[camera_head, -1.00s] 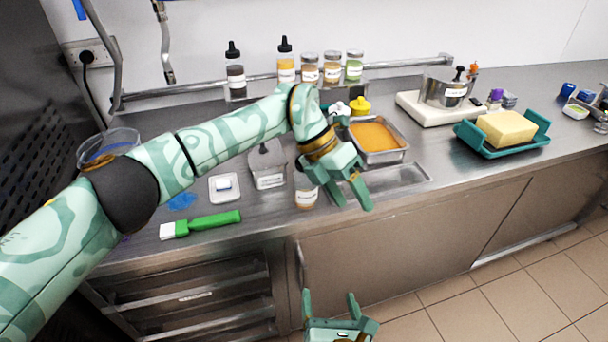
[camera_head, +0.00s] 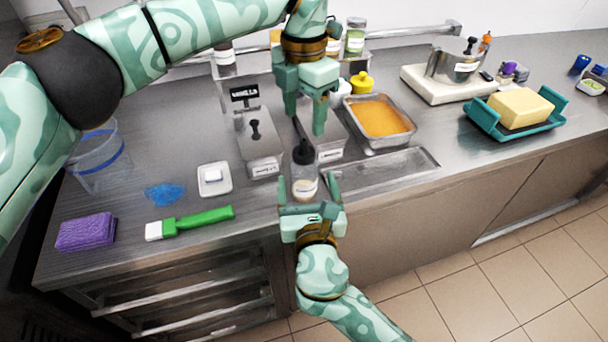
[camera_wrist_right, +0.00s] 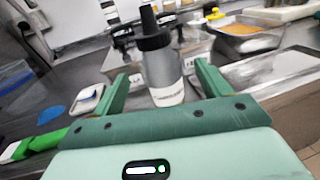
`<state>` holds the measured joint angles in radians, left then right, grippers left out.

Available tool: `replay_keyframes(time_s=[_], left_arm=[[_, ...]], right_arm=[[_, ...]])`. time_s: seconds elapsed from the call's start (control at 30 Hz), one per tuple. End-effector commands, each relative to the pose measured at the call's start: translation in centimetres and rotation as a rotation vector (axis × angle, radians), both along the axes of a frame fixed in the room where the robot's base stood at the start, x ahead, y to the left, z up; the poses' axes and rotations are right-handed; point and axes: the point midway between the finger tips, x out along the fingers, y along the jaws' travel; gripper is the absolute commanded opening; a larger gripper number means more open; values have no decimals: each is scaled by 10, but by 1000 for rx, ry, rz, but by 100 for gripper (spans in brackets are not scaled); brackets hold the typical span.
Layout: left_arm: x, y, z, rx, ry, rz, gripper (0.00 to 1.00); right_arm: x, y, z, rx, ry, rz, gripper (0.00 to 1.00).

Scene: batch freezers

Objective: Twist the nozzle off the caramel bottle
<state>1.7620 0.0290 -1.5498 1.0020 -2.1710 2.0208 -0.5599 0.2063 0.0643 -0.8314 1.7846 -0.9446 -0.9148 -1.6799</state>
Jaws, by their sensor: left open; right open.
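The caramel bottle (camera_head: 304,188) stands upright near the counter's front edge, its label too small to read. Its black nozzle (camera_head: 302,152) is on top. In the right wrist view the bottle (camera_wrist_right: 163,78) and black nozzle (camera_wrist_right: 151,30) stand upright, beyond and between the fingers. My right gripper (camera_head: 308,180) is open at the front edge, one finger on each side of the bottle's lower body. My left gripper (camera_head: 305,120) is open and empty, fingers pointing down, above and slightly behind the nozzle.
Lidded steel containers (camera_head: 259,150) stand behind the bottle. An orange-filled tray (camera_head: 380,118) and yellow-capped bottle (camera_head: 361,84) are to the right. A green-handled brush (camera_head: 200,220), white dish (camera_head: 214,178) and purple sponge (camera_head: 86,232) lie left. A butter tray (camera_head: 520,128) is far right.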

Motion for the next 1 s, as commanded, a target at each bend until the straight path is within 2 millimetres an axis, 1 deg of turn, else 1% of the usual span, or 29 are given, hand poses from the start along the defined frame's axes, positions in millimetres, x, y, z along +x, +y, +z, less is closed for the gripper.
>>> replay_keyframes(time_s=[0.03, 0.1, 0.2, 0.3, 0.47, 0.7, 0.73, 0.77, 0.8, 0.87, 0.9, 0.97, 1.0], left_arm=[[0, 0, 0, 0, 0, 0, 59], [0, 0, 1, -1, -1, 0, 59], [0, 0, 1, -1, -1, 0, 59], [0, 0, 1, -1, -1, 0, 59], [0, 0, 1, -1, 0, 0, 59], [0, 0, 1, -1, 0, 0, 59], [0, 0, 1, -1, 0, 0, 59], [0, 0, 1, -1, 0, 0, 59], [0, 0, 1, -1, 0, 0, 59], [0, 0, 1, -1, 0, 0, 59], [0, 0, 1, -1, 0, 0, 59], [0, 0, 1, -1, 0, 0, 59], [0, 0, 1, -2, -1, 0, 59]], right_arm=[[12, 1, 1, 0, -2, -1, 76], [26, 3, 1, 1, -1, 0, 76], [42, 5, 0, 1, 0, 1, 76], [53, 6, 0, 2, 0, 0, 76], [61, 7, 0, 2, 1, 0, 76], [62, 7, 0, 2, 2, 1, 76], [62, 7, 0, 2, 2, 1, 71], [62, 7, 0, 2, 2, 1, 62], [62, 7, 0, 2, 2, 1, 51], [62, 7, -1, 2, 2, 1, 35], [62, 7, -1, 2, 2, 1, 24], [62, 7, -1, 2, 2, 1, 7], [62, 7, -1, 2, 2, 1, 0]])
